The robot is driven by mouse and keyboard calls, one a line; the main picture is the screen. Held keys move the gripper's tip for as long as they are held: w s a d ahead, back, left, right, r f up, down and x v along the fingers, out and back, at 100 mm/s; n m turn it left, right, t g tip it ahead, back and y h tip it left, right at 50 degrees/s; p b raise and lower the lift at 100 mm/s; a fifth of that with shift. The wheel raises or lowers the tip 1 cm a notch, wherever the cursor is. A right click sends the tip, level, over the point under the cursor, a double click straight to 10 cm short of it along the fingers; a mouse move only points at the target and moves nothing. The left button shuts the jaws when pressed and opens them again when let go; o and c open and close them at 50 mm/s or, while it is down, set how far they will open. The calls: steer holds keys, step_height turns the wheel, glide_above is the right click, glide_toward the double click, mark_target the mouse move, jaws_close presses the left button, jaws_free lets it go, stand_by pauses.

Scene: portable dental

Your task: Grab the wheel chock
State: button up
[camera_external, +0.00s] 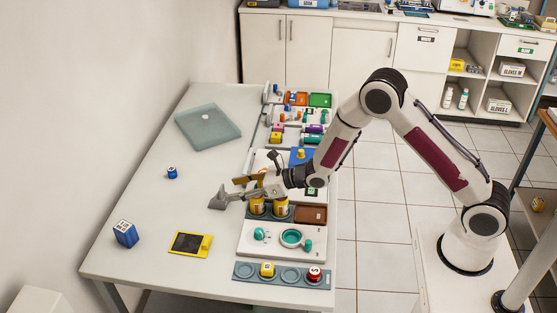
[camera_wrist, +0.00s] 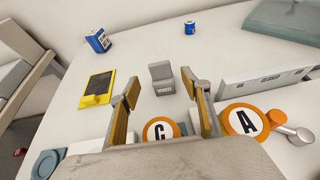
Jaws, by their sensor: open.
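The wheel chock is a small grey wedge-shaped block (camera_wrist: 161,80) with a dark label on its front. In the wrist view it shows between and beyond my two fingertips. In the external view the grey chock (camera_external: 218,200) lies on the white table, just left of my gripper (camera_external: 241,189). My gripper (camera_wrist: 160,88) is open, with its fingers spread and nothing between them. The fingers point toward the chock; I cannot tell whether either one touches it.
A yellow-framed dark panel (camera_external: 190,243), a blue box (camera_external: 125,234), a small blue can (camera_external: 172,173) and a grey-green tray (camera_external: 208,126) lie around. The table's left side is mostly clear.

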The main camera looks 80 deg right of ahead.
mark_target(223, 191)
steer(key=shift+x, duration=1.6)
steer(key=c, duration=1.3)
